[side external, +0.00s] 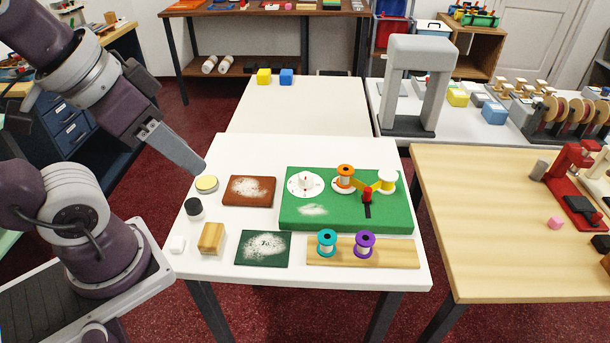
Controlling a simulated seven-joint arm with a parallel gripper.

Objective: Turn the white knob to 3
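The white knob (306,181) stands on a round white dial (292,190) at the left end of the green board (345,220). A small red mark shows on the knob, and the dial's numbers are too small to read. My gripper (199,170) points down and right over the table's left edge, near a yellow-topped round tin (207,184). It is well left of the knob and not touching it. Its fingers appear as one block from this side, so I cannot tell whether they are apart.
A brown dusty plate (250,191) lies between my gripper and the board. Teal (327,243) and purple (364,244) spools stand in front.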

